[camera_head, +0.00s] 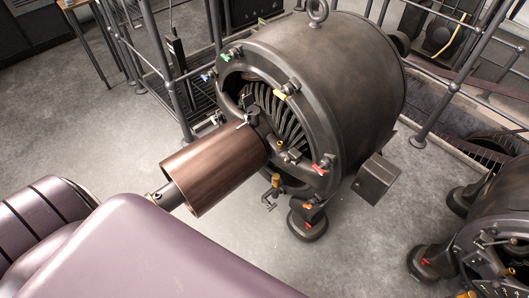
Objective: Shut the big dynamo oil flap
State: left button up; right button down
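The big dynamo (345,65) stands in the middle of the camera_head view, a dark metal drum with an open front ring showing its windings (272,108). A brown cylinder (212,168) on a shaft sticks out of its front towards the lower left. Small coloured handles sit around the ring: blue, green, yellow and red (322,165). A brass fitting (275,181) hangs below the ring's front. I cannot tell which part is the oil flap, or whether it is open. Neither of my grippers is in view.
A grey box (377,179) sits at the dynamo's right side. A second machine (492,240) stands at the lower right. Metal railings (160,70) run behind the dynamo on both sides. Bare concrete floor (350,255) lies in front and to the left.

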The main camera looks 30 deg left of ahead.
aim_at(247, 100)
jog(key=j+z, duration=0.15)
jog(key=j, duration=0.35)
jog(key=j+z, duration=0.15)
jog(key=j, duration=0.35)
jog(key=k+j+z, duration=0.15)
jog(key=j, duration=0.3)
jog(key=j+z, duration=0.15)
jog(key=j, duration=0.35)
jog(key=k+j+z, duration=0.15)
jog(key=j, duration=0.3)
jog(key=k+j+z, duration=0.15)
jog(key=j, duration=0.3)
